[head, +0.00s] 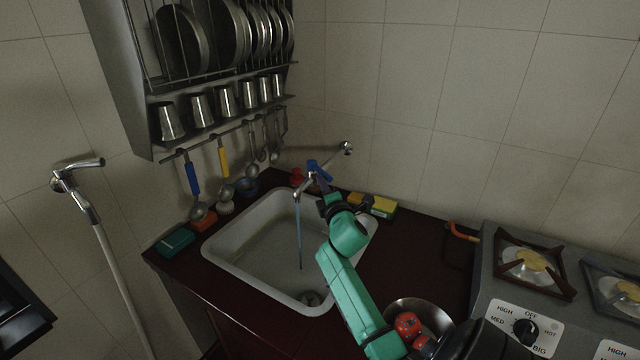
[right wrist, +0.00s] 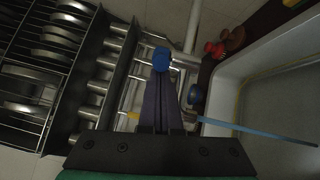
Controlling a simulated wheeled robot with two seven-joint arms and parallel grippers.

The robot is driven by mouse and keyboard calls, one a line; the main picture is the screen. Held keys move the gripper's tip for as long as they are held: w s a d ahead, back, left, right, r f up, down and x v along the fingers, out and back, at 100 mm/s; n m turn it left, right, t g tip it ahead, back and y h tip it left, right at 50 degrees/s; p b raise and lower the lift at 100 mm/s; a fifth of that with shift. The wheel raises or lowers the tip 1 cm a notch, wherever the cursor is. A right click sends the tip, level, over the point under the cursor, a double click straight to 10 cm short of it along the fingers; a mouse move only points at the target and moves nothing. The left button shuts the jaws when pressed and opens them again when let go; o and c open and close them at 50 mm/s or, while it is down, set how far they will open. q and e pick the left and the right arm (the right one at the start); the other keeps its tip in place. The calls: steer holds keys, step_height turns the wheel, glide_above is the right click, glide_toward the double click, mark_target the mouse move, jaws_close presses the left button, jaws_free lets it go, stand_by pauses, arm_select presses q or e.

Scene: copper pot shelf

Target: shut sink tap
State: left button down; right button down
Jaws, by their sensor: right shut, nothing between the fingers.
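The metal sink tap (head: 304,186) comes from the wall above the back of the sink (head: 222,240), and a thin stream of water (head: 299,235) falls from its spout into the basin. Its blue handle (head: 315,165) shows at the top of the tap; in the right wrist view a round blue end of the handle (right wrist: 161,58) is just past the fingertips. My right gripper (head: 319,179) is shut and empty, right at the handle; I cannot tell whether it touches. The water also shows in the right wrist view (right wrist: 255,131). My left gripper is out of view.
A plate rack (head: 118,70) with hanging cups and utensils is on the left wall. Sponges (head: 382,207) lie right of the tap. A metal bowl (head: 425,312) with red items is beside my right arm. A stove (head: 490,285) stands at the right.

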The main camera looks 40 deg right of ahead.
mark_target(332, 181)
steer(key=shift+s+d, duration=0.2)
steer(key=shift+d, duration=0.15)
steer(key=n+y, duration=0.1)
steer(key=d+n+t+y+p, duration=0.1)
steer(key=y, duration=0.1)
steer(key=shift+s+r, duration=0.1)
steer(key=shift+s, duration=0.1)
steer(key=shift+s+d+n+t+y, duration=0.15)
steer(key=shift+d+n+t+y, duration=0.35)
steer(key=shift+n+y, duration=0.5)
steer(key=shift+d+n+y+b, duration=0.3)
steer(key=shift+d+y+b, duration=0.3)
steer(key=shift+d+y, duration=0.45)
